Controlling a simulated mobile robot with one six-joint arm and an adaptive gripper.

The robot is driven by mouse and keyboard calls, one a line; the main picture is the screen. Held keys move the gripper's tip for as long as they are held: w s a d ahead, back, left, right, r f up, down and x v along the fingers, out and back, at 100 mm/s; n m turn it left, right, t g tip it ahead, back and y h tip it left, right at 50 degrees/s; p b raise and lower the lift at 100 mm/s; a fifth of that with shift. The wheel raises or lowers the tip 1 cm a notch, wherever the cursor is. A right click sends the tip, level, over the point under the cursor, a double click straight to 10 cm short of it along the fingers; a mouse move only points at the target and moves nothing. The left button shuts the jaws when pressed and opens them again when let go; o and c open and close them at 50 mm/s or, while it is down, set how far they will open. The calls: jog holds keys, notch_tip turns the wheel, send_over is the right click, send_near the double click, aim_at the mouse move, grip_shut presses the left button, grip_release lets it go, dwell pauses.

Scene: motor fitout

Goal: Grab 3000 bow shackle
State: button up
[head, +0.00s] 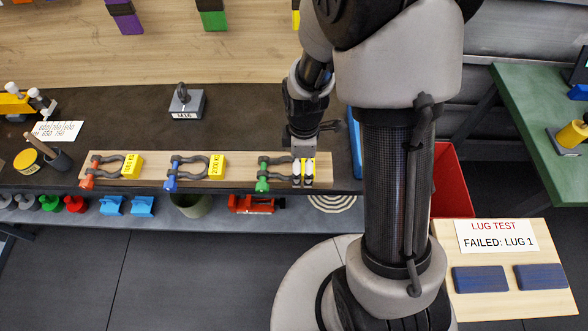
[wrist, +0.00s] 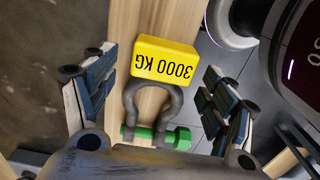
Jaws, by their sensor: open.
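The 3000 bow shackle is a grey bow with a green pin, lying on a wooden board. In the wrist view the shackle (wrist: 150,95) lies between the spread fingers of my gripper (wrist: 156,110), with its yellow 3000 KG block (wrist: 164,59) at the bow end. In the head view the shackle's green pin (head: 262,184) shows just left of my gripper (head: 304,180), which covers the yellow block. My gripper is open, its fingers on either side of the shackle. I cannot tell whether they touch it.
Two more shackles lie left on the same board (head: 145,181), one with a red pin (head: 87,181) and one with a blue pin (head: 170,181). An M16 block (head: 185,103) stands behind. A red bin (head: 447,182) and a lug test board (head: 560,239) are at right.

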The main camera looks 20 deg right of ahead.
jog(key=shift+f, duration=0.1)
jog(key=shift+c, duration=0.3)
jog(key=c, duration=1.6)
